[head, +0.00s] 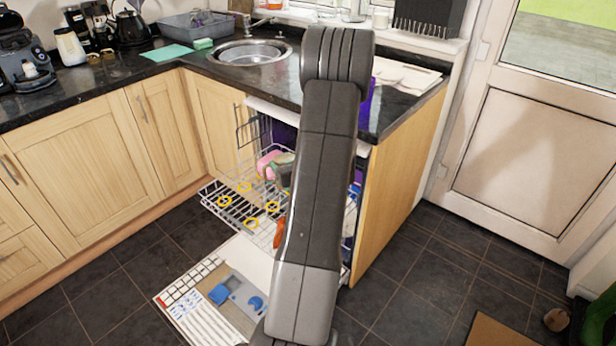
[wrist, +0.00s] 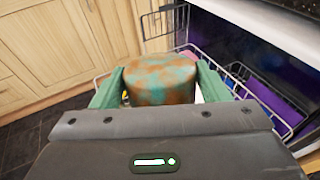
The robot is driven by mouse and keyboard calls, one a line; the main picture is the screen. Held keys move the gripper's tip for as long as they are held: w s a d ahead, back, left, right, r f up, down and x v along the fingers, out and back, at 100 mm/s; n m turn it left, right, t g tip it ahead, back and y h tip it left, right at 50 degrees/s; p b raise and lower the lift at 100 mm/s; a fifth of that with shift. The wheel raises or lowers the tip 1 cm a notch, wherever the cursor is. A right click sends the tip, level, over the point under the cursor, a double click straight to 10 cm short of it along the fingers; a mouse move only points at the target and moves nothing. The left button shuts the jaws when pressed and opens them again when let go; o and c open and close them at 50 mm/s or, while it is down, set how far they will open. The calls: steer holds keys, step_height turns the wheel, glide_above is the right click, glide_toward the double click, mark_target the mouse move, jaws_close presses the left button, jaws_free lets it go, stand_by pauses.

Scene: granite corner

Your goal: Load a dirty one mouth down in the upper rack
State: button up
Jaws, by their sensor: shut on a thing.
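My gripper (wrist: 160,82) has green fingers shut on a rounded cup (wrist: 160,76) with patchy green and orange-brown stains. Its closed, rounded end faces the wrist camera; its mouth is hidden. The pulled-out upper rack (head: 212,196) of the dishwasher is white wire, with several yellow rings (head: 251,223) on it. In the wrist view, rack wires (wrist: 268,103) show behind and to the right of the cup. In the head view my arm covers the rack's right part, and a small greenish-brown patch beside the arm appears to be the gripper area. I cannot tell whether the cup touches the rack.
A pink item (head: 268,164) is at the rack's back, and an orange item (head: 280,233) shows beside my arm. The open dishwasher door (head: 205,322) lies low over the floor. Cabinets (head: 95,155) stand left; the counter edge (head: 262,94) overhangs the rack's back.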

steer(key=w+d+f+m+g+h+b, duration=0.1)
steer(key=w+d+f+g+b, duration=0.1)
steer(key=w+d+f+b, duration=0.1)
step_height(320, 180, down, 4)
steer(key=shift+w+d+r+h, duration=0.2)
steer(key=shift+w+d+h, duration=0.25)
steer(key=shift+d, duration=0.65)
steer(key=shift+b, duration=0.4)
step_height(320, 180, down, 16)
steer(key=b, duration=1.6)
steer(key=shift+r+b, duration=0.25)
steer(key=shift+b, duration=0.1)
steer(key=shift+s, duration=0.1)
steer(key=o, duration=1.3)
steer(key=shift+o, duration=0.2)
